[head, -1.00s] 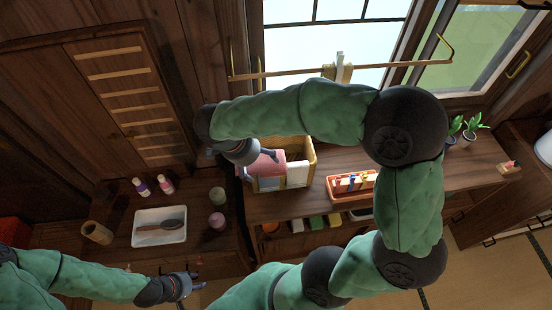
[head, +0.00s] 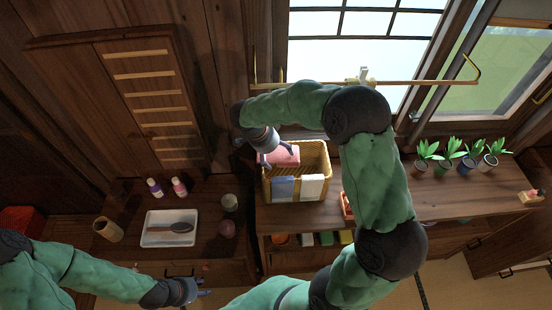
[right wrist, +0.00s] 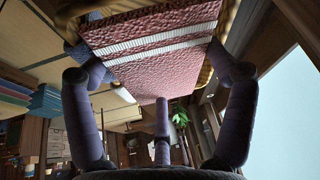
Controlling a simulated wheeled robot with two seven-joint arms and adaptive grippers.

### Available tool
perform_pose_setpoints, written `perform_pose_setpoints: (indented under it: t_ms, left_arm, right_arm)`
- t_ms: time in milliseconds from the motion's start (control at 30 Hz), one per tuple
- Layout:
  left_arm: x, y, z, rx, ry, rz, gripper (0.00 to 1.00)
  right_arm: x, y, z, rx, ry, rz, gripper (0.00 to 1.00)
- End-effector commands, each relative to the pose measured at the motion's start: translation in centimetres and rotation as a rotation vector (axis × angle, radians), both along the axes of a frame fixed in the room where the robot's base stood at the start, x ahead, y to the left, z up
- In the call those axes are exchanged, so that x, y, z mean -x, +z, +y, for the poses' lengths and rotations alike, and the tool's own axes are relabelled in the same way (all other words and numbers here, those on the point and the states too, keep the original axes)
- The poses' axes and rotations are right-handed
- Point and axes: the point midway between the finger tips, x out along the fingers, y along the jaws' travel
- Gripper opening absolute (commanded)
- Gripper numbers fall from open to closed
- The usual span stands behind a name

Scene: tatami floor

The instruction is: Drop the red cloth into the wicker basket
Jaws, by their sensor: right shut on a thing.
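The red cloth (head: 283,156), a folded pinkish-red piece, is at the mouth of the wicker basket (head: 323,160). My right gripper (head: 272,153) is shut on it, above the basket's left back part. In the right wrist view the cloth (right wrist: 155,72) shows white stripes and lies between my fingers, with woven basket wall (right wrist: 228,18) behind it. How far the red cloth reaches inside is hidden. My left gripper (head: 204,288) is empty, low at the left, its fingers apart.
The basket stands on a wooden counter (head: 440,200) below the window. Several potted plants (head: 465,163) stand at right. A white tray with a brush (head: 168,229), two bottles and jars are on the left cabinet.

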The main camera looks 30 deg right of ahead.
Motion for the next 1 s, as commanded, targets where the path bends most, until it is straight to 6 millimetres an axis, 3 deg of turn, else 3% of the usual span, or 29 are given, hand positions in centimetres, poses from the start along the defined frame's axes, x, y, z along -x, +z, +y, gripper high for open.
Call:
perform_pose_setpoints:
  t_ms: [300, 700, 733, 767, 1000]
  left_arm:
    - [0.0, -0.4, 0.0, 0.0, 0.0, 0.0, 0.4]
    - [0.0, -0.8, 0.0, 0.0, 0.0, 0.0, 0.4]
    - [0.0, -0.8, 0.0, 0.0, 0.0, 0.0, 0.4]
    - [0.0, -0.7, 0.0, 0.0, 0.0, 0.0, 0.4]
    - [0.0, -0.7, 0.0, 0.0, 0.0, 0.0, 0.4]
  right_arm:
    - [-0.4, -3.7, -0.4, 0.0, 0.0, 0.003, 0.49]
    - [-0.5, -4.1, -0.3, 0.0, 0.0, 0.0, 0.49]
    - [-0.5, -4.1, -0.3, 0.0, 0.0, 0.001, 0.87]
    - [-0.5, -4.0, -0.3, 0.0, 0.0, 0.001, 0.94]
    - [-0.5, -4.0, -0.3, 0.0, 0.0, 0.001, 0.94]
